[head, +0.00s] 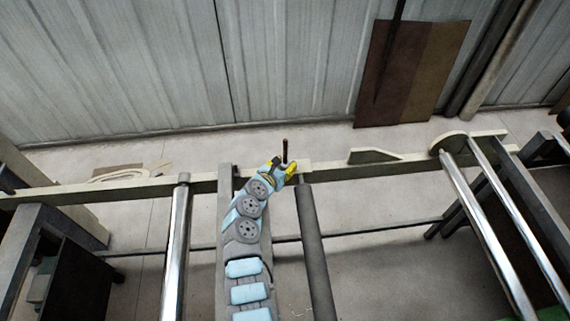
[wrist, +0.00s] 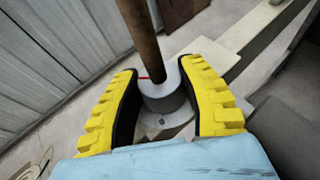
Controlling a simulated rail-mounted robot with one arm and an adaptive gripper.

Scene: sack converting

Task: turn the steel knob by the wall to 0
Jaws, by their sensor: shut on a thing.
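The steel knob (wrist: 164,101) is a short grey cylinder in the middle of the wrist view, with a dark brown rod (wrist: 142,35) rising above it. A small red mark (wrist: 144,77) shows beside the knob, to its upper left. My gripper (wrist: 158,72) has one yellow ribbed finger on each side of the knob and is shut on it. In the head view my gripper (head: 286,168) is at the rail by the wall, with the thin rod (head: 285,150) standing up there. The knob itself is hidden there, and I cannot read any scale or number.
A long pale beam (head: 385,167) runs crosswise under the corrugated wall (head: 150,70). Steel rollers (head: 176,250) and a dark roller (head: 315,250) lie either side of my arm. Brown boards (head: 410,75) lean on the wall.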

